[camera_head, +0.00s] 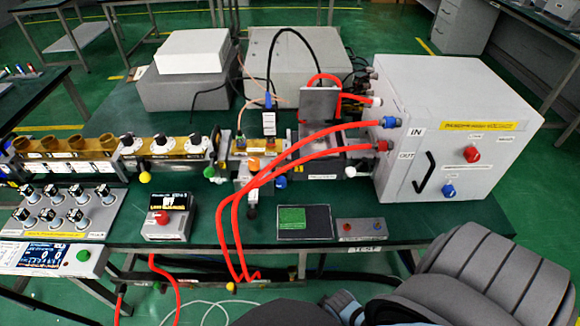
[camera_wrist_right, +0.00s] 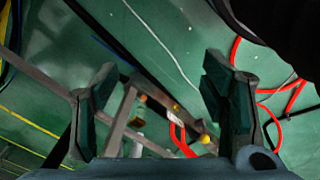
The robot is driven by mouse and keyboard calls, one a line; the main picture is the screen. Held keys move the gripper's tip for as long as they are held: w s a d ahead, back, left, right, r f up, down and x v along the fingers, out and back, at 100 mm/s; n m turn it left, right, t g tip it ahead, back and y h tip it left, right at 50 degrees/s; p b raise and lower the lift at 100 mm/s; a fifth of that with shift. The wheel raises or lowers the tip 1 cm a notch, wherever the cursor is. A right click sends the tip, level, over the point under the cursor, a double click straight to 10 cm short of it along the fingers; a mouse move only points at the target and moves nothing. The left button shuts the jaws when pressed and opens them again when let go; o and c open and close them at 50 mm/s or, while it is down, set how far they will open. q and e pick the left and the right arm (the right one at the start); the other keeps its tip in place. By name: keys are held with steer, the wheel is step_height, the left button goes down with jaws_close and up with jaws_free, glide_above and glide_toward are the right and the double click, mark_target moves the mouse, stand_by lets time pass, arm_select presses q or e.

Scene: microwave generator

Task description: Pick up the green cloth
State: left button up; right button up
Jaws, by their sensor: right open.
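The green cloth (camera_head: 292,217) lies on a dark flat mat (camera_head: 318,222) near the front edge of the table, in the head view. It looks like a small folded rectangle. My right gripper (camera_wrist_right: 162,112) shows in the right wrist view with its two fingers wide apart and nothing between them. That view looks past the fingers at the floor, a metal table frame and red hoses, and the cloth does not show there. In the head view, a grey arm of mine fills the lower right, and neither gripper's fingers can be seen.
Red hoses (camera_head: 232,222) run from the white box (camera_head: 440,130) and hang over the front edge left of the cloth. A small button box (camera_head: 361,229) sits right of the mat. A display box (camera_head: 167,218) stands to the left. Table space between hoses and mat is clear.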

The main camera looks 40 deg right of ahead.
steer(key=w+r+n+p, duration=0.1)
steer(key=w+r+p, duration=0.5)
steer(key=r, duration=1)
arm_select(q)
step_height(320, 180, up, 10)
steer(key=p, duration=0.2)
arm_select(e)
step_height(320, 180, up, 23)
steer(key=n+g, duration=0.1)
steer(key=n, duration=0.7)
glide_above(292, 215)
steer(key=shift+g+y, duration=0.3)
steer(key=shift+y, duration=0.2)
step_height(292, 215, down, 13)
steer(key=b, duration=0.4)
steer(key=shift+s+f, duration=0.1)
steer(key=shift+f, duration=0.1)
arm_select(q)
step_height(292, 215, down, 4)
steer(key=shift+s+f, duration=0.1)
steer(key=shift+s, duration=0.05)
arm_select(e)
steer(key=c, duration=1)
